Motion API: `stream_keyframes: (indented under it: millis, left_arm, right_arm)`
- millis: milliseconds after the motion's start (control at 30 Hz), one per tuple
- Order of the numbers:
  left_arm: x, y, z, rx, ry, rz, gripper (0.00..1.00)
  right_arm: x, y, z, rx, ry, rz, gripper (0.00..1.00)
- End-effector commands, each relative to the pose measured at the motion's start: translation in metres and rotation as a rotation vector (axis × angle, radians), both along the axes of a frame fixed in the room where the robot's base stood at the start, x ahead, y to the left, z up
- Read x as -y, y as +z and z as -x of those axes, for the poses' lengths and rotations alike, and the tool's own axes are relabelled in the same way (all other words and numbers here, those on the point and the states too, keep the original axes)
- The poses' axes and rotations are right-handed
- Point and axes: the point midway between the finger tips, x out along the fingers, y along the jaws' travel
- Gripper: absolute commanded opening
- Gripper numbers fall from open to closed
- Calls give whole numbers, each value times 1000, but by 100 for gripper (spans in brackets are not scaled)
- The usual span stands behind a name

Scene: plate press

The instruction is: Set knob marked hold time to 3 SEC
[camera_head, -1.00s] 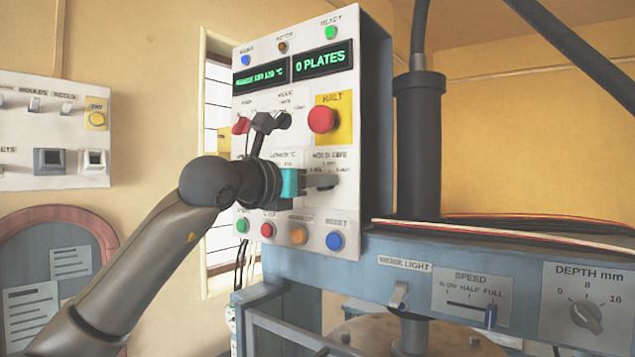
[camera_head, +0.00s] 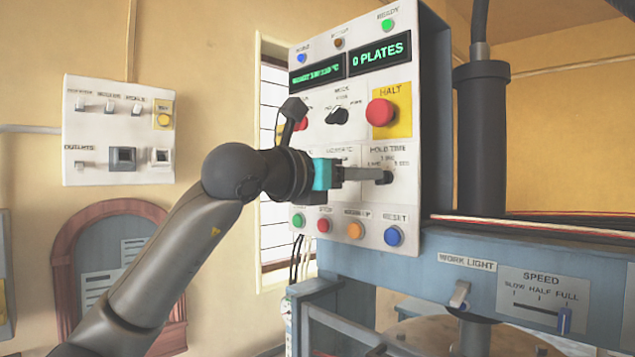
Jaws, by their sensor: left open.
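The hold time knob (camera_head: 385,178) is a small dark knob on the white control panel (camera_head: 420,210), under the "HOLD TIME" label. Small position marks stand above it, too blurred to read surely, and I cannot tell where its pointer is set. My left gripper (camera_head: 368,174), with a teal part behind its grey fingers, reaches in from the left. Its open fingertips are right at the knob's left side; I cannot tell whether they touch it. The gripper and wrist hide part of the dial to the left. My right gripper is not in view.
A red halt button (camera_head: 381,112) on yellow and a dark mode knob (camera_head: 337,116) sit above. Coloured buttons, including a blue reset button (camera_head: 393,236), line the panel's bottom. A press column (camera_head: 482,140) stands right. A switch panel (camera_head: 118,130) hangs on the left wall.

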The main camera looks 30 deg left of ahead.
Motion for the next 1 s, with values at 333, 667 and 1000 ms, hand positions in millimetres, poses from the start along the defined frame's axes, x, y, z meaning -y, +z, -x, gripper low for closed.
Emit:
stream_keyframes:
  millis: [333, 667, 1000]
  left_arm:
    - [-27, -2, 73, 2, 3, -2, 46]
    - [-34, 0, 95, 0, 0, 1, 46]
    - [-34, 0, 95, 1, 0, 0, 46]
  right_arm:
    - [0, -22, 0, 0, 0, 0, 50]
    - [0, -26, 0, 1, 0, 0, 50]
    - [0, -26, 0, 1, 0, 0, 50]
